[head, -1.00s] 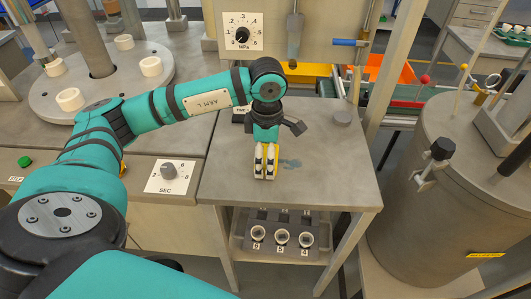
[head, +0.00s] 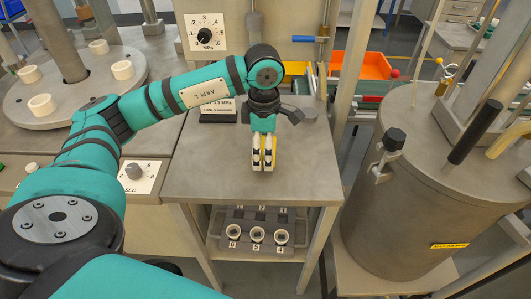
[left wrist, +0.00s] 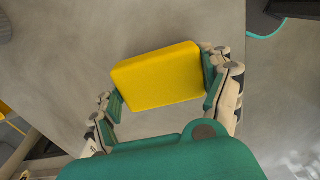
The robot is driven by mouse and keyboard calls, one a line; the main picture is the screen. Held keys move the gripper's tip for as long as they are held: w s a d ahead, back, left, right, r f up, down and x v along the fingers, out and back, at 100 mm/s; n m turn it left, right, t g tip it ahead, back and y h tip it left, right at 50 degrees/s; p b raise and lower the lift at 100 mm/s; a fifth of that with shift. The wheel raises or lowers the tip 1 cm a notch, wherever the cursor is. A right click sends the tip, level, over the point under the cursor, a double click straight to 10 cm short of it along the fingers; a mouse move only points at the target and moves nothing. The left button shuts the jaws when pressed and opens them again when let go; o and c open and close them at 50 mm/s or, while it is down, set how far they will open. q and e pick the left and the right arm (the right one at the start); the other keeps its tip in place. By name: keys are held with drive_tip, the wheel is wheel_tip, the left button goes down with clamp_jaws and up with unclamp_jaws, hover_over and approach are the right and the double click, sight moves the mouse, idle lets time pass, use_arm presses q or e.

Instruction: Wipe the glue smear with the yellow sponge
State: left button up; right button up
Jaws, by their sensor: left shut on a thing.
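My left gripper (head: 263,165) points down over the bare grey metal tabletop (head: 205,170). It is shut on the yellow sponge (left wrist: 157,77), which sits between both fingers in the left wrist view. In the head view only yellow edges of the sponge (head: 274,152) show beside the fingers. The sponge is at or close to the tabletop; I cannot tell if it touches. No glue smear shows clearly now in either view; the gripper and sponge may cover its place. My right gripper is not in view.
A rack of numbered sockets (head: 258,232) is below the front edge. A large metal drum (head: 405,190) stands to the right. The tabletop's front and right are clear.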

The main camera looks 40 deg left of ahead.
use_arm(q)
drive_tip(key=r, duration=0.1)
drive_tip(key=r+p, duration=0.1)
drive_tip(key=r, duration=0.1)
drive_tip(key=shift+s+a, duration=0.25)
wheel_tip(320, 180, up, 2)
drive_tip(key=shift+w+d+p, duration=0.1)
drive_tip(key=shift+p, duration=0.75)
drive_tip(key=shift+r, duration=0.5)
